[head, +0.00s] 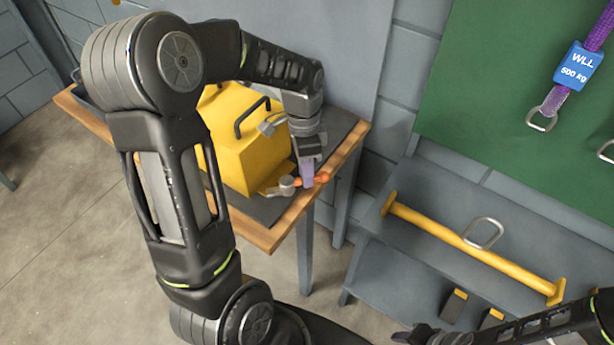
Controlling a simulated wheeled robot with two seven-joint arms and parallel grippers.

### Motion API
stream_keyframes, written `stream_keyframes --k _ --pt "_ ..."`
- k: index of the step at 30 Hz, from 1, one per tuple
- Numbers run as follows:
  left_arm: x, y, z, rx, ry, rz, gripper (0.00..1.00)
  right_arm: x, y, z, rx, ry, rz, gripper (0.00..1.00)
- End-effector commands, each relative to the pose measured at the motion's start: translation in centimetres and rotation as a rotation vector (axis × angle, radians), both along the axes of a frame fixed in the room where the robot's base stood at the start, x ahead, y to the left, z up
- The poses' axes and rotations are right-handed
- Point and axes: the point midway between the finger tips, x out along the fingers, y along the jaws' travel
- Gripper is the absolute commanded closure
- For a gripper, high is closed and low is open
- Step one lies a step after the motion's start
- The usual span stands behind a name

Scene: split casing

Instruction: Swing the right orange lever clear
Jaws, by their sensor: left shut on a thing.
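The yellow casing (237,130) stands on a dark mat on the wooden-edged table, with a black handle on its upper side. The orange lever (321,178) is at the casing's lower right corner, near a grey round pivot (287,185). My left gripper (306,178) reaches down from above and is shut on the orange lever. Its fingers hide part of the lever. My left arm covers the casing's left side.
A grey bracket (271,124) sits on the casing's upper edge. A grey stepped stand (440,220) with a yellow bar (462,244) and a metal loop is to the right. A purple sling with a blue tag (578,66) hangs before a green board. Floor between is clear.

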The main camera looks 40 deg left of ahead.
Motion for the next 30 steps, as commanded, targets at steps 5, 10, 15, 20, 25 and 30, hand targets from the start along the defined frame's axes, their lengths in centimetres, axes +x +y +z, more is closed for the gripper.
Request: stream_keyframes --k 5,10,15,20,25,30 --pt "0.4 0.56 0.03 0.001 -0.004 0.122 1.0 0.03 0.02 -0.28 0.001 -0.001 0.001 0.64" --pt "0.57 0.88 0.06 0.002 -0.004 0.196 1.0 0.05 0.02 -0.39 0.001 -0.001 0.001 0.64" --pt "0.62 1.01 0.09 0.001 -0.004 0.23 1.0 0.06 0.03 -0.44 0.002 -0.002 0.001 0.64" --pt "0.63 1.04 0.1 0.001 -0.004 0.237 1.0 0.06 0.02 -0.43 0.002 -0.003 0.0 0.64" --pt "0.63 1.03 0.1 0.001 -0.004 0.236 1.0 0.07 0.02 -0.43 0.002 -0.003 0.0 0.64" --pt "0.61 1.02 0.09 0.001 -0.003 0.235 0.75 0.07 0.02 -0.43 0.001 -0.002 0.0 0.64"
